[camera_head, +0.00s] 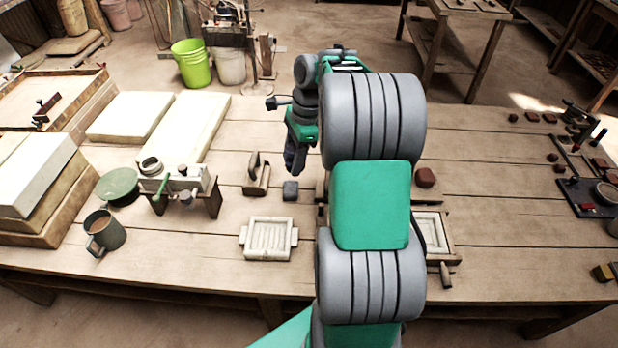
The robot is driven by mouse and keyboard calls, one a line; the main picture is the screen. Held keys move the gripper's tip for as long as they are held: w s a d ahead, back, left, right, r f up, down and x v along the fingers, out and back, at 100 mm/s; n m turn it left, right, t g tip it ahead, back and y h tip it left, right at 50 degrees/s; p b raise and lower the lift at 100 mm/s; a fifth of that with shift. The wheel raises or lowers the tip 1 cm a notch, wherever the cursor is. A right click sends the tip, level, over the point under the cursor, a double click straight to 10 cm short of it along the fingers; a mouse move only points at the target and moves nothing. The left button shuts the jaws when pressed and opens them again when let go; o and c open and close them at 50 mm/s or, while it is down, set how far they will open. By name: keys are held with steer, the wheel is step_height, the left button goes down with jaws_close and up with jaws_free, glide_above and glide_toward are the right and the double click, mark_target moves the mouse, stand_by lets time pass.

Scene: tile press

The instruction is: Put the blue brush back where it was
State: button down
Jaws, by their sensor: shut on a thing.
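My gripper (293,165) hangs over the middle of the workbench, fingers pointing down. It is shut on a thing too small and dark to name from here. I cannot make out a blue brush clearly anywhere. A small blue-grey block (290,191) shows just below my fingertips; I cannot tell whether it touches them. A wooden tool with an upright handle (257,176) stands left of this block. My own arm covers the bench's middle right.
A pale ribbed mould (247,240) lies in front. A framed mould (446,247) is partly behind my arm. A small press (180,183), green disc (117,184) and mug (104,231) stand left. A dark blue tray (577,200) lies far right.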

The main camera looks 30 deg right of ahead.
steer(key=d+f+m+b, duration=0.1)
steer(key=d+f+m, duration=0.1)
steer(key=d+m, duration=0.2)
steer(key=d+f+m+t+h+b, duration=0.1)
steer(key=d+f+m+b, duration=0.1)
steer(key=d+f+m, duration=0.1)
steer(key=d+f+m+t+h+b, duration=0.1)
steer(key=d+f+m, duration=0.2)
steer(key=d+m, duration=0.2)
steer(key=shift+d+m+b, duration=0.35)
steer(key=shift+m, duration=0.65)
steer(key=shift+w+d+f+m+h, duration=0.1)
steer(key=shift+w+d+m+h, duration=0.1)
steer(key=shift+d+m+h, duration=0.1)
steer(key=w+f+p, duration=0.1)
steer(key=w+f, duration=0.4)
steer(key=w, duration=0.4)
glide_above(307, 167)
steer(key=f, duration=0.4)
steer(key=shift+s+d+f+p, duration=0.1)
steer(key=shift+s+f+p, duration=0.15)
steer(key=shift+s+p, duration=0.15)
steer(key=x, duration=0.2)
steer(key=shift+s+f+p, duration=0.15)
steer(key=shift+f+p, duration=0.2)
steer(key=shift+f, duration=0.45)
steer(key=c, duration=0.6)
jaws_free()
